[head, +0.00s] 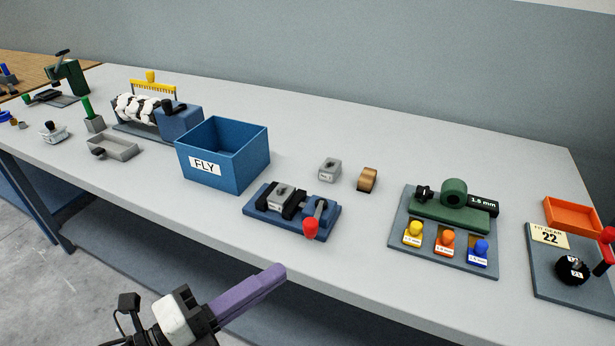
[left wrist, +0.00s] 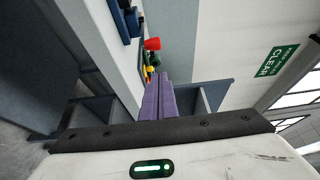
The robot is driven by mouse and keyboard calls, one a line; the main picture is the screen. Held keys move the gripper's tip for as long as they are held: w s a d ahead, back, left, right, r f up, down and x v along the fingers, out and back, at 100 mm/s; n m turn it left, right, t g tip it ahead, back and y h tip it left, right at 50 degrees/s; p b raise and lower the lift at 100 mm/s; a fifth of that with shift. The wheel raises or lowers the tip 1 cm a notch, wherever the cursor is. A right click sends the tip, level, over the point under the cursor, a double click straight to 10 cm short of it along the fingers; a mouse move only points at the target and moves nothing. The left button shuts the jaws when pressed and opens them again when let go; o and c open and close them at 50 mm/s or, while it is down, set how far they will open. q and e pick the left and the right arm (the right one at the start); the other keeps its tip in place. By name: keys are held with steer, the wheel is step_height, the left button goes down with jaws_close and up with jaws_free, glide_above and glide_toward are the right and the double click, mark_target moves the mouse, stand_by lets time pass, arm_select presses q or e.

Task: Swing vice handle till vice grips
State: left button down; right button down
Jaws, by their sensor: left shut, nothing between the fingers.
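The vice (head: 260,207) sits on the table's front half, on a blue base, with a small grey block (head: 281,194) between its black jaws. Its handle is a grey lever with a red knob (head: 310,228) at the front right, pointing toward me. Whether the jaws press on the block I cannot tell. My left gripper (head: 280,272) has purple fingers, is shut and empty, and is in front of the table edge, below and apart from the red knob. In the left wrist view the fingers (left wrist: 158,95) lie together, with a red knob (left wrist: 152,44) beyond them. My right gripper is not in view.
A blue FLY bin (head: 222,155) stands left of the vice. A grey block (head: 330,169) and a copper-coloured piece (head: 367,179) lie behind it. A gauge board (head: 400,240) with coloured knobs is to the right, then an orange tray (head: 572,216). The table front between vice and gauge board is clear.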

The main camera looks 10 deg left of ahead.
arm_select(q)
steer(key=a+f+n+y, duration=0.3)
steer(key=f+n, duration=0.4)
steer(key=f, duration=0.1)
steer(key=a+f+n+y, duration=0.2)
steer(key=f+n+y, duration=0.2)
steer(key=f+n, duration=0.35)
steer(key=s+a+f+n+g+y, duration=0.1)
steer(key=s+f+n+g, duration=0.1)
steer(key=s+f+n, duration=0.3)
steer(key=s+a+f+n+g+y, duration=0.1)
steer(key=s+f+n, duration=0.4)
steer(key=f, duration=0.5)
steer(key=shift+f+g+y, duration=0.35)
steer(key=shift+g+y, duration=0.05)
steer(key=shift+g, duration=0.5)
